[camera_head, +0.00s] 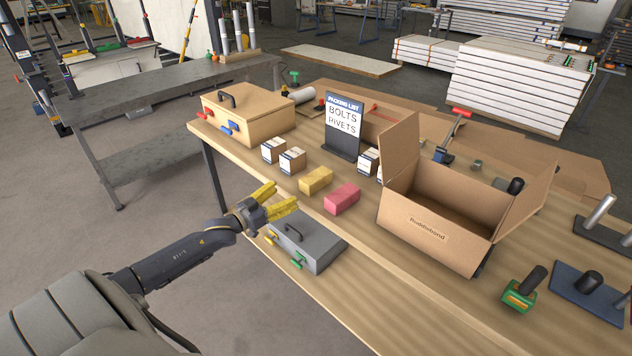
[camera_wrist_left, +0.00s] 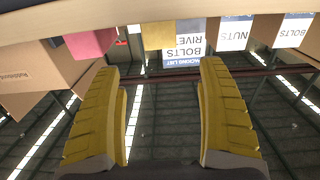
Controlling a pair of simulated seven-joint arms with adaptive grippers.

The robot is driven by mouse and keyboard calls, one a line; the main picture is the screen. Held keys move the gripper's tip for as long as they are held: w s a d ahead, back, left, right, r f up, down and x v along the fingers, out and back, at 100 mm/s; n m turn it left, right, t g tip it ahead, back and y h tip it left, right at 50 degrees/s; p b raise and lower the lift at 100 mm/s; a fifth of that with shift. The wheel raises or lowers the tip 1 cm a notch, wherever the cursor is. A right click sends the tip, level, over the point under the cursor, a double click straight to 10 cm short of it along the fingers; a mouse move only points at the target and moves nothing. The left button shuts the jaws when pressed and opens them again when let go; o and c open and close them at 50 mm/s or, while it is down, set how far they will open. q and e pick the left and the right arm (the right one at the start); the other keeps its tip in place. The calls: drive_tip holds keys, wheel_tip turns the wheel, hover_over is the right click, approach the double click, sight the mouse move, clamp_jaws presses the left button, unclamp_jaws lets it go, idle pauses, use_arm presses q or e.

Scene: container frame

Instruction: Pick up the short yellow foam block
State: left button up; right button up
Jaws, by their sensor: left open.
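The short yellow foam block (camera_head: 316,180) lies on the wooden table near its front edge, just left of a pink foam block (camera_head: 342,198). My left gripper (camera_head: 281,200) is open and empty, in front of the table edge and to the left of the yellow block, apart from it. In the left wrist view, which looks upside down, the yellow block (camera_wrist_left: 158,36) shows at the top beyond and between the yellow fingers of my gripper (camera_wrist_left: 160,85). The pink block (camera_wrist_left: 91,43) shows to its left. My right gripper is not in view.
Small labelled boxes (camera_head: 292,161) stand behind the yellow block, with a packing list sign (camera_head: 343,126) beyond. An open cardboard box (camera_head: 432,228) stands to the right. A grey case (camera_head: 306,247) sits lower, below the table edge. A wooden case (camera_head: 248,114) is at the back left.

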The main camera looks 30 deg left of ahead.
sight(316, 175)
use_arm(q)
drive_tip(key=shift+f+x, duration=0.1)
drive_tip(key=shift+x, duration=3.75)
drive_tip(key=shift+f+x, duration=0.15)
drive_tip(key=shift+x, duration=3.7)
drive_tip(key=shift+c, duration=0.5)
drive_tip(key=c, duration=0.8)
